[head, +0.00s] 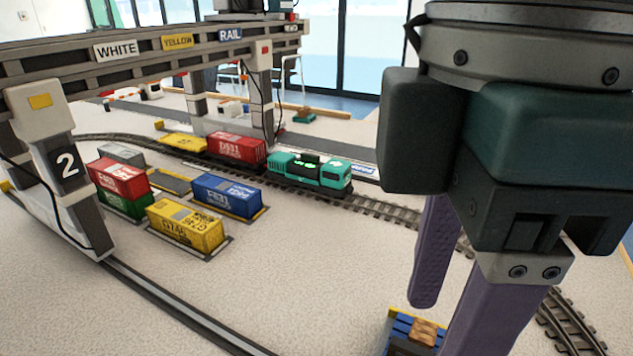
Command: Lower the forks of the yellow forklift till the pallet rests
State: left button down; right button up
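A blue pallet-like piece (401,322) with yellow edging shows at the bottom edge, partly cut off by the frame. A small brown box-like load (424,332) lies on it. I cannot make out a yellow forklift or its forks; that area is partly hidden behind my gripper and cut by the frame. My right gripper (443,322) comes down from the top right. Its two purple fingers stand apart beside and in front of the load, and nothing shows held between them. I cannot tell whether a finger touches anything. My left gripper is not in view.
A gantry crane (62,155) marked 2 spans the left. Red, green, yellow (187,226) and blue (226,195) containers stand under it. A teal locomotive (308,171) with wagons is on the curved track. The pale floor (300,270) in front is clear, apart from a crane rail.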

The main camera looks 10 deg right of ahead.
pick_arm(q)
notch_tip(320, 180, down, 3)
jog(key=b, duration=0.2)
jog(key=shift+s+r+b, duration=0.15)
jog(key=shift+b, duration=0.15)
pick_arm(e)
notch_tip(320, 180, down, 9)
jog(key=shift+s+r, duration=0.15)
jog(key=shift+r, duration=0.05)
jog(key=shift+f, duration=0.35)
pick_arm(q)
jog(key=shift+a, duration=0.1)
pick_arm(e)
jog(key=shift+c, duration=0.2)
jog(key=c, duration=0.9)
grip_shut()
